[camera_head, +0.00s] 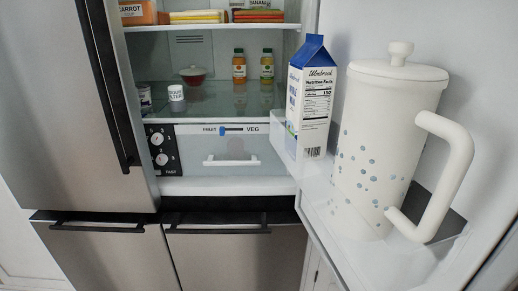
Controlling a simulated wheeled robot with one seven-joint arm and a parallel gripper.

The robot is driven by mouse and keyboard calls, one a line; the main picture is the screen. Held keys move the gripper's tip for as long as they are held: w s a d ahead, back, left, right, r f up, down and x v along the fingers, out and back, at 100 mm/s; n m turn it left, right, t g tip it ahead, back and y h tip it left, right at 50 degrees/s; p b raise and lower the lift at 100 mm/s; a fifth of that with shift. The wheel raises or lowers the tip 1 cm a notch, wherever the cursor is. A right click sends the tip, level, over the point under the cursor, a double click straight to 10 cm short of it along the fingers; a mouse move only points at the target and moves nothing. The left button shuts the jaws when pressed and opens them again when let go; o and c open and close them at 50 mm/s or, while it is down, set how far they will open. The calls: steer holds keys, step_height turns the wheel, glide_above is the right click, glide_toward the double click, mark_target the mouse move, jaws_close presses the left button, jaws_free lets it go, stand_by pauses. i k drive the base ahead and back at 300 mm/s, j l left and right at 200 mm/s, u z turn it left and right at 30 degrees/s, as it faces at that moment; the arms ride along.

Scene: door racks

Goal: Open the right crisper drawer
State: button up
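The crisper drawer (215,148) is in the lower part of the fridge compartment, under the glass shelf. It has a pale front with a white bar handle (231,162). A slider (231,130) with a blue knob, marked FRUIT and VEG, sits along its top. The drawer looks shut. The closed left fridge door hides whatever lies further left, so I cannot tell whether a second drawer is there. My gripper is not in view.
The right fridge door is open, and its bin (281,131) holds a milk carton (309,95) and a large white pitcher (383,150) right of the drawer. The left door (75,110) is closed. A dial panel (163,150) is left of the drawer. Freezer drawers (235,260) are below.

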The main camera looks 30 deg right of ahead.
mark_target(190, 134)
steer(key=i+j+z, duration=0.15)
steer(key=j, duration=0.15)
steer(key=j+z, duration=0.15)
steer(key=i+j+z, duration=0.15)
steer(key=j, duration=0.7)
steer(key=i+j, duration=0.15)
steer(key=j, duration=0.7)
